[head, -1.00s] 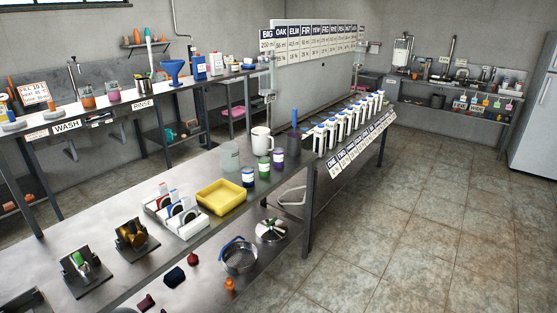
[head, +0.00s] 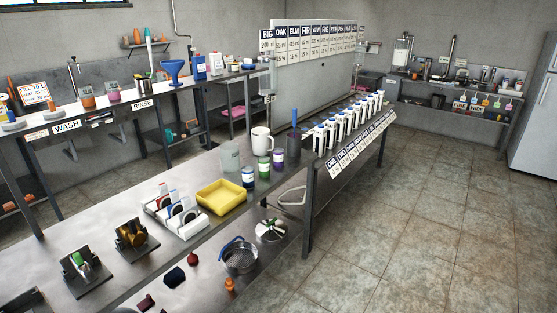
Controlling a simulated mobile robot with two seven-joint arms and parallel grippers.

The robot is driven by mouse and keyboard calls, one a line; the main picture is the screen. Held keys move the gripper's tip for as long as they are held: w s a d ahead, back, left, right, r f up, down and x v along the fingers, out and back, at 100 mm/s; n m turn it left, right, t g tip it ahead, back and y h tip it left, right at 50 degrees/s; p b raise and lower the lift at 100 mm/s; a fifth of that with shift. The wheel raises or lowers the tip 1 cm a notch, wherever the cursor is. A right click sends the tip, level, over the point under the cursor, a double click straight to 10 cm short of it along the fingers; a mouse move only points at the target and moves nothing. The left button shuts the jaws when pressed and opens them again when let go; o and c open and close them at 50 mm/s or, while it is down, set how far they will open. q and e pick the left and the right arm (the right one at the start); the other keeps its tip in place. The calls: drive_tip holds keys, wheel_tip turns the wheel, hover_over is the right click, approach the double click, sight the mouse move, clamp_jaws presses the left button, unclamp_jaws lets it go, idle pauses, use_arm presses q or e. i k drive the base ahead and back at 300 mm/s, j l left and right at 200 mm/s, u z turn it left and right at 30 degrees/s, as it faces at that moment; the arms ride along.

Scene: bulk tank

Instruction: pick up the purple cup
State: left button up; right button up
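A pinkish-purple cup (head: 113,95) stands upright on the left wash bench, to the right of an orange cup (head: 88,102). A small jar with a purple band and pale lid (head: 278,159) stands on the middle table, behind a green jar (head: 264,167) and a blue jar (head: 248,177). Neither of my grippers is in view, and nothing is seen touching these things.
The long steel table (head: 105,218) carries a yellow tray (head: 221,196), a white jug (head: 262,141) and a row of white bottles (head: 345,122). The wash bench (head: 45,126) runs along the left wall. The tiled floor (head: 420,220) at right is clear.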

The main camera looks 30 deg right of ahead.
sight(278, 158)
drive_tip(key=i+l, duration=0.2)
drive_tip(key=l, duration=0.15)
drive_tip(key=i+l, duration=0.2)
drive_tip(key=l, duration=0.15)
drive_tip(key=i+l, duration=0.2)
drive_tip(key=l, duration=0.15)
drive_tip(key=i+l, duration=0.2)
drive_tip(key=l, duration=0.15)
